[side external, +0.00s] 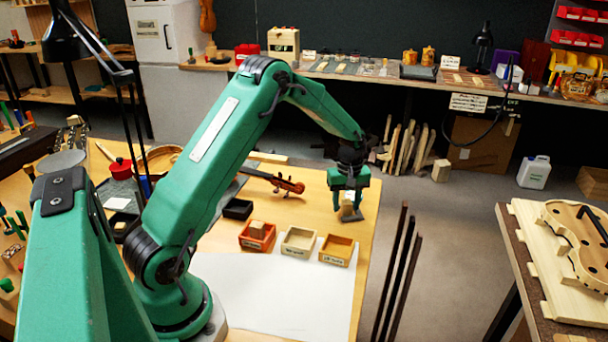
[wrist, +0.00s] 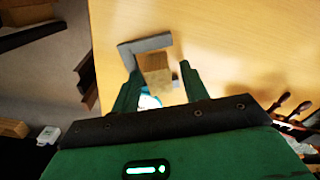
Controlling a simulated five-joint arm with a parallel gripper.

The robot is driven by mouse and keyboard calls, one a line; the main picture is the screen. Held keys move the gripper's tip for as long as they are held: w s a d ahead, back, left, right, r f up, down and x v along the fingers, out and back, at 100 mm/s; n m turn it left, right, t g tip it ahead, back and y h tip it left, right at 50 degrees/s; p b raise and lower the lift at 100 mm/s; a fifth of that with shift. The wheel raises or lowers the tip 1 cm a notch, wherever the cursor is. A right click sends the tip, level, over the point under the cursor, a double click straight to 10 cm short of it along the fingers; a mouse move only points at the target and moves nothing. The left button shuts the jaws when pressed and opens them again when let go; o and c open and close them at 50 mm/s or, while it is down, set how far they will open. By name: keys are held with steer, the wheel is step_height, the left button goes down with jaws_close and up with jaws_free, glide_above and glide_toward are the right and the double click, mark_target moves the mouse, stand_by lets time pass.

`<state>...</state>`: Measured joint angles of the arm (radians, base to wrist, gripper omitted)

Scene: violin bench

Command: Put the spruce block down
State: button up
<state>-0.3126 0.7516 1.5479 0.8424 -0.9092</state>
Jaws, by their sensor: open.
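The spruce block (wrist: 155,70) is a small light-brown wooden block. In the wrist view it is between the two fingers of my gripper (wrist: 155,85), with a visible gap to the right finger. The left side is closer, and I cannot tell whether that finger touches it. In the side view the block (side external: 347,209) shows partly between the fingers of my gripper (side external: 347,204), low over the far right part of the table. My gripper is open. A grey L-shaped piece (wrist: 146,43) lies on the table beside the block. The block's underside is hidden.
Three small boxes, red (side external: 257,236), cream (side external: 298,242) and orange-brown (side external: 337,251), stand nearer the camera; the red one holds a wooden block. A white sheet (side external: 275,295) lies in front of them. A violin neck (side external: 285,186) lies left of my gripper. The table's right edge is close.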

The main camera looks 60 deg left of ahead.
mark_target(347, 201)
step_height(347, 201, up, 12)
stand_by(0.6)
steer(key=shift+r, duration=0.1)
stand_by(0.4)
steer(key=s+d+r+m+t, duration=0.3)
steer(key=s+d+r+m, duration=0.3)
steer(key=s+d+r, duration=0.5)
steer(key=s+d+m+t, duration=0.1)
steer(key=s+m, duration=0.3)
steer(key=s, duration=0.4)
steer(key=s+d+m+t, duration=0.1)
steer(key=s+d+m, duration=0.3)
steer(key=s, duration=0.4)
steer(key=shift+s+r+t, duration=0.2)
steer(key=shift+s+t, duration=0.1)
steer(key=shift+s, duration=0.05)
steer(key=shift+d, duration=0.1)
steer(key=shift+c, duration=0.2)
